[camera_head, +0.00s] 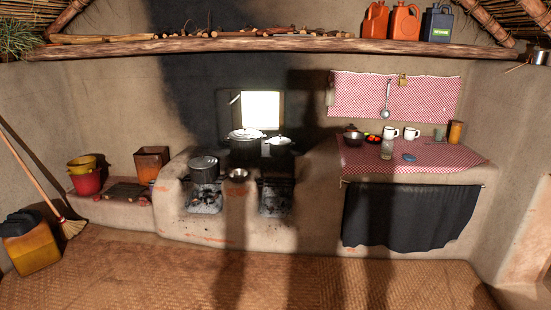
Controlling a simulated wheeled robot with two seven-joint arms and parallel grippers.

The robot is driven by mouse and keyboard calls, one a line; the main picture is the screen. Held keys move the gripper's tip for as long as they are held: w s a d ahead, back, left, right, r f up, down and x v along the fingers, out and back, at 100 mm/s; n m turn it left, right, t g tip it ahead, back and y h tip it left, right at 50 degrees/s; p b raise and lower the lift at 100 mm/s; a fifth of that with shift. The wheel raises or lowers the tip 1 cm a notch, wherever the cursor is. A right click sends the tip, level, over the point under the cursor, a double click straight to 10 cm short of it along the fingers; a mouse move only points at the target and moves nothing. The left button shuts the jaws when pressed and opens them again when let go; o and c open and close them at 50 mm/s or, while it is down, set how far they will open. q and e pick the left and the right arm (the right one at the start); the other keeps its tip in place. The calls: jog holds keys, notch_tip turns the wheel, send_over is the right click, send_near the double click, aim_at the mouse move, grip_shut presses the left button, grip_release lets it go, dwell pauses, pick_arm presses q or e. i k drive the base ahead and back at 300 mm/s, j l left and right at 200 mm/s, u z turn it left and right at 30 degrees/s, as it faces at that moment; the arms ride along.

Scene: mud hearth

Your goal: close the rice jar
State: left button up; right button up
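A clear glass jar (387,150) stands upright on the red checked cloth of the counter at the right, and it looks open at the top. Its contents are too small to tell for sure. A small flat blue thing (409,157), which looks like a lid, lies on the cloth just right of the jar, apart from it. Neither of my grippers is in view.
On the checked counter (450,156) stand white mugs (391,133), a bowl of colourful produce (373,139), a metal pot (353,138) and an orange-brown container (456,132). The hearth with dark pots (245,148) is to the left. The matted floor (300,280) in front is clear.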

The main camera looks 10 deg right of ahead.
aim_at(387, 143)
jog(key=i+z, duration=0.25)
jog(key=i, duration=0.6)
jog(key=i+z, duration=0.25)
jog(key=i, duration=0.6)
jog(key=i+l+z, duration=0.1)
jog(key=i+z, duration=0.3)
jog(key=i, duration=0.45)
jog(key=i+j+z, duration=0.2)
jog(key=i+z, duration=0.25)
jog(key=i, duration=0.4)
jog(key=i+l+u, duration=0.15)
jog(key=i, duration=0.4)
jog(key=i+l+u, duration=0.15)
jog(key=i, duration=0.4)
